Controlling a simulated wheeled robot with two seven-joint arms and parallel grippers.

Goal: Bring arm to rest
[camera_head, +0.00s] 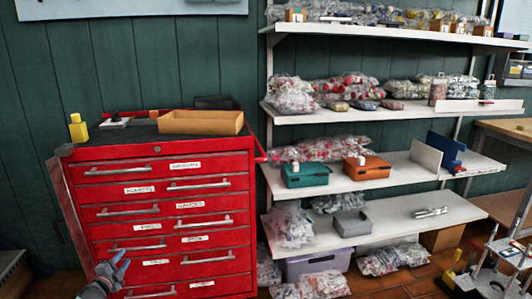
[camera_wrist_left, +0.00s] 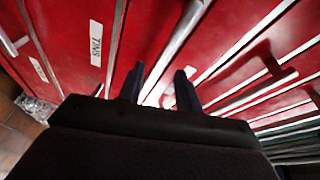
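My left gripper (camera_head: 116,266) is at the bottom left of the head view, in front of the lower drawers of a red tool cabinet (camera_head: 220,240). In the left wrist view, its two dark fingers (camera_wrist_left: 160,84) stand apart with nothing seen between them. Red drawer fronts (camera_wrist_left: 75,40) with long metal handles and white labels lie beyond the fingers. I cannot tell whether a finger touches the cabinet. My right gripper is in neither view.
A cardboard tray (camera_head: 200,122) and a yellow bottle (camera_head: 78,128) stand on the cabinet top. To the right, white shelves (camera_head: 395,172) hold bagged parts, a teal box (camera_head: 304,175) and an orange box (camera_head: 367,168). A purple bin (camera_head: 318,264) sits below. A wooden table edges the far right.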

